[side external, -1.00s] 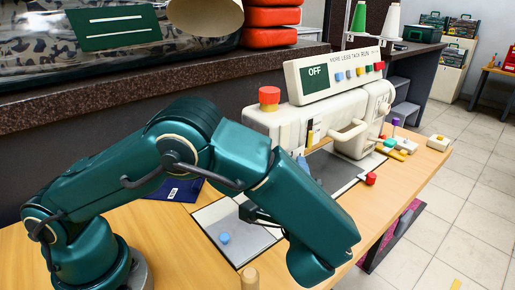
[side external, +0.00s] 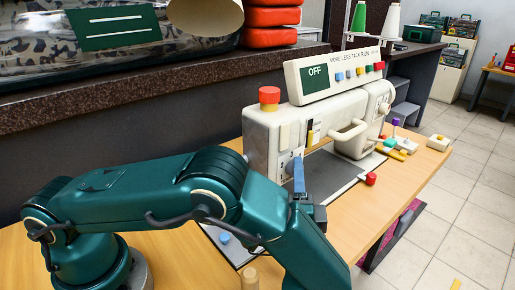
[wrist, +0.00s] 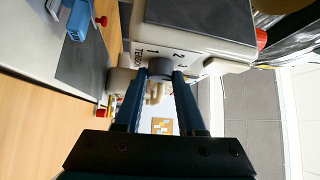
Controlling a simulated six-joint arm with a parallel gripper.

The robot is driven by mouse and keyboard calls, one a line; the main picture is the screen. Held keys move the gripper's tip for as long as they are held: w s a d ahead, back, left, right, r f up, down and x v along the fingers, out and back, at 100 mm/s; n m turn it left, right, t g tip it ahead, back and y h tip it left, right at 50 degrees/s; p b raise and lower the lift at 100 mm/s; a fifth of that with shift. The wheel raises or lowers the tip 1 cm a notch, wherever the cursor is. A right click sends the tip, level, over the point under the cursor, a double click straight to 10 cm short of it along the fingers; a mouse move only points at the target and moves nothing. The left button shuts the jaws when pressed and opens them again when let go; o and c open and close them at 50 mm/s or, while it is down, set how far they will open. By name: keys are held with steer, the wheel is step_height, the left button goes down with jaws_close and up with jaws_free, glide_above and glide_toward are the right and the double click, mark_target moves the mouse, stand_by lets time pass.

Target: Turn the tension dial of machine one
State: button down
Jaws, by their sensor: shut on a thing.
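The white sewing machine (side external: 262,140) stands on the wooden table, with a green "OFF" display (side external: 317,75) on its top panel. In the wrist view, the grey tension dial (wrist: 160,67) sits on the machine's white face, by the marks "TENSION", "1" and "2". My gripper (wrist: 160,76) has its two dark blue fingers on either side of the dial, shut on it. In the side view, my gripper (side external: 298,172) is at the near end of the machine, and its fingers hide the dial.
A red knob (side external: 269,95) tops the machine. A red-capped part (side external: 370,179) and small coloured pieces (side external: 400,150) lie to the right. A wooden peg (side external: 250,278) stands at the front. A dark counter (side external: 150,85) runs behind.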

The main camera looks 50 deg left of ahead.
steer(key=c, duration=0.5)
jaws_free()
steer(key=shift+d, duration=0.1)
steer(key=v, duration=0.5)
